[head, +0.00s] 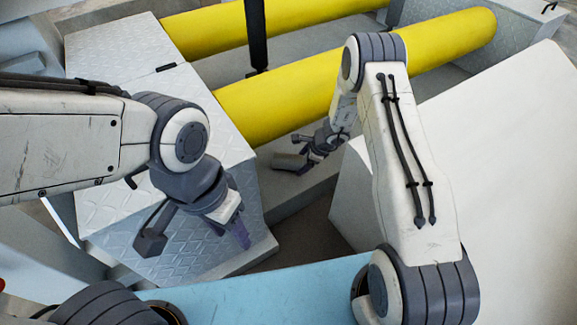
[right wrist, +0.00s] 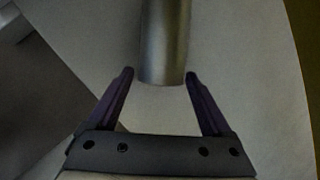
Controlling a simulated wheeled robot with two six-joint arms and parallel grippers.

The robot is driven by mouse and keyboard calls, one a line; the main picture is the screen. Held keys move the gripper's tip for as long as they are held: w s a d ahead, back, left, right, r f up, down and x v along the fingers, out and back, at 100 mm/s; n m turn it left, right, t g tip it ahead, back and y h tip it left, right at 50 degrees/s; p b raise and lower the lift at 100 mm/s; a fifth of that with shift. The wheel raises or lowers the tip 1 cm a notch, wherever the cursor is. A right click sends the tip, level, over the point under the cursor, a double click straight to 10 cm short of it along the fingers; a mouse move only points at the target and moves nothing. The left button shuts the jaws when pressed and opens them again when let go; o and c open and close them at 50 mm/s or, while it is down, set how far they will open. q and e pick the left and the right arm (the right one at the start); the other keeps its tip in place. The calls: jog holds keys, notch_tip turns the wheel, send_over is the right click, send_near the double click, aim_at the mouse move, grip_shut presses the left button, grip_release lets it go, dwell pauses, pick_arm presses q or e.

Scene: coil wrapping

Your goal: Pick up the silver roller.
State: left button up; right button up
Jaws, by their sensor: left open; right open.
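The silver roller (right wrist: 165,42) shows in the right wrist view as a smooth grey metal cylinder. It runs in from the top edge, and its near end lies between the fingertips of my right gripper (right wrist: 160,76). The right gripper is open, with a gap visible on each side of the roller's end. The roller's far end is out of frame. My left gripper (head: 239,229) is open and empty above the grey patterned block.
Two thick yellow cylinders (head: 285,100) lie across the back, with a black upright bar (head: 256,35) before one. A grey tread-patterned block (head: 120,195) stands at left. A large white panel (head: 500,180) fills the right. A light blue surface (head: 270,295) lies in front.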

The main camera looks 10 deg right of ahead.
jog(key=shift+w+a+f, duration=0.15)
jog(key=shift+f, duration=0.3)
jog(key=shift+r, duration=0.1)
grip_shut()
jog(key=shift+r, duration=0.15)
